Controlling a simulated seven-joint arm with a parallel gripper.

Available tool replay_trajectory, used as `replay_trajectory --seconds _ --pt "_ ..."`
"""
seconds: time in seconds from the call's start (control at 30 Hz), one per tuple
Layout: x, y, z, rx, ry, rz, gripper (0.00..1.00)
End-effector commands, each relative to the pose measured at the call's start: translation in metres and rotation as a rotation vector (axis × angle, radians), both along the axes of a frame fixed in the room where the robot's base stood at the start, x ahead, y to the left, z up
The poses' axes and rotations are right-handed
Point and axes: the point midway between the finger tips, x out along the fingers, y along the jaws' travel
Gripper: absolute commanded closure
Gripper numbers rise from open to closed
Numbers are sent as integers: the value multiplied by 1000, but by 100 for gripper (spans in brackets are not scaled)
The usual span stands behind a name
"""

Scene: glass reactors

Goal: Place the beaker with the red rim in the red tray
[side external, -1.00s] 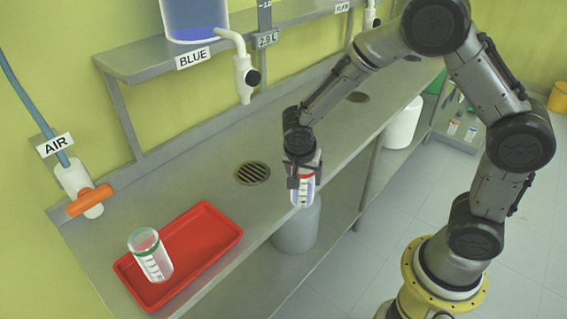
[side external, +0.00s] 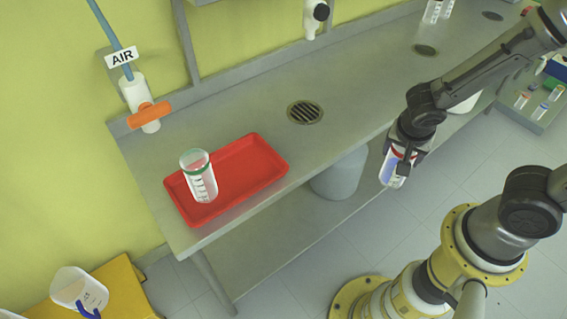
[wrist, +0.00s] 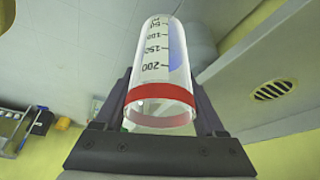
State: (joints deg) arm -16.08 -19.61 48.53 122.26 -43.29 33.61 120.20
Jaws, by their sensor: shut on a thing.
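The red-rimmed beaker (wrist: 160,98) fills the middle of the wrist view, a clear cylinder with dark graduation marks and some blue showing in it. My gripper (side external: 402,160) is shut on it near the rim. In the side view the beaker (side external: 394,170) hangs in front of the bench's front edge, over the floor, slightly tilted. The red tray (side external: 262,168) lies on the bench to the left, well apart from my gripper. A green-rimmed beaker (side external: 200,180) stands in the tray's left part.
The tray's right part is bare. A drain grate (side external: 305,112) is set in the bench behind the tray. An orange-handled air valve (side external: 148,114) is on the wall at left. A grey bin (side external: 340,174) stands below the bench edge.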

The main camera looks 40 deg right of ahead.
Motion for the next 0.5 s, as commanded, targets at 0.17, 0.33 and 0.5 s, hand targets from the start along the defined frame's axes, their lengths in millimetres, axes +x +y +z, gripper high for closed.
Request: replay_trajectory --seconds 0.17,0.33,0.5 --pt "18 0 21 3 -8 16 100" --pt "60 30 56 2 -7 79 100" --pt "100 88 93 4 -6 175 100"
